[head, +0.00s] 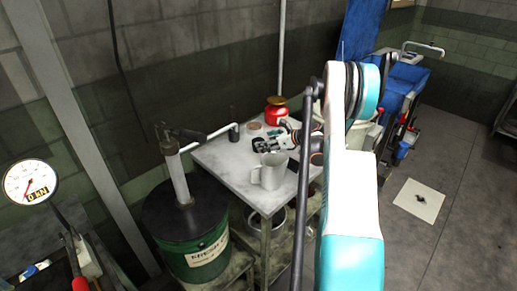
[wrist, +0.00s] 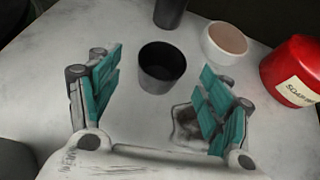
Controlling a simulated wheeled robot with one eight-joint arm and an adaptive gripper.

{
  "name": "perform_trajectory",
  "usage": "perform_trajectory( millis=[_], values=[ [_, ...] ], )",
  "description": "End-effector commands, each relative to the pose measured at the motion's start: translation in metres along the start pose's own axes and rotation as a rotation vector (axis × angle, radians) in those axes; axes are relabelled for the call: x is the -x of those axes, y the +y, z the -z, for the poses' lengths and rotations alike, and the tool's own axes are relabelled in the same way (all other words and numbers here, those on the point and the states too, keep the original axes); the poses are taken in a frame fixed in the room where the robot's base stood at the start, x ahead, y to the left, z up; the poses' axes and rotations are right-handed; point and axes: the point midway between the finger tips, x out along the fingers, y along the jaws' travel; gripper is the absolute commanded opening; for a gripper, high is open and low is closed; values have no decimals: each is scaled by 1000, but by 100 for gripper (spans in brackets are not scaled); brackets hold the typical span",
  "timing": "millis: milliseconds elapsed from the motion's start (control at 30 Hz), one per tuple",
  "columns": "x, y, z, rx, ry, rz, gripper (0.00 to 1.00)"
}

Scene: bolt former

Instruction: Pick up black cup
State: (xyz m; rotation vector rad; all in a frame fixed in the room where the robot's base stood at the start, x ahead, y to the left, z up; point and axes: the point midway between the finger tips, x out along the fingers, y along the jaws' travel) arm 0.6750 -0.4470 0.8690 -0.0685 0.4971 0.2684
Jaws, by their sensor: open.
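The black cup (wrist: 162,68) stands upright on the pale tabletop in the wrist view, its open top facing my camera. My gripper (wrist: 160,98) has its teal-padded fingers spread wide, one to the left and one to the right of the cup's line. The cup is just beyond the gap between them, and I see no contact.
A red can (wrist: 295,72) and a white bowl with brown contents (wrist: 226,43) stand right of the cup. A dark cylinder (wrist: 170,11) is behind it. A grey mug (head: 270,172) stands near the table's (head: 225,165) front. A green drum (head: 200,255) adjoins the table.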

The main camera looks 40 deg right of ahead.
Motion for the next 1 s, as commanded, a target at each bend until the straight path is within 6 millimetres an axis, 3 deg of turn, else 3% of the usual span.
perform_trajectory(
  millis=[400,633,867,1000],
  values=[
    [-49,-2,-2,1,0,-2,72],
    [-50,-3,-4,0,0,0,72],
    [-50,-3,-4,0,0,-1,24],
    [-50,-3,-4,0,0,-1,24]
  ],
)
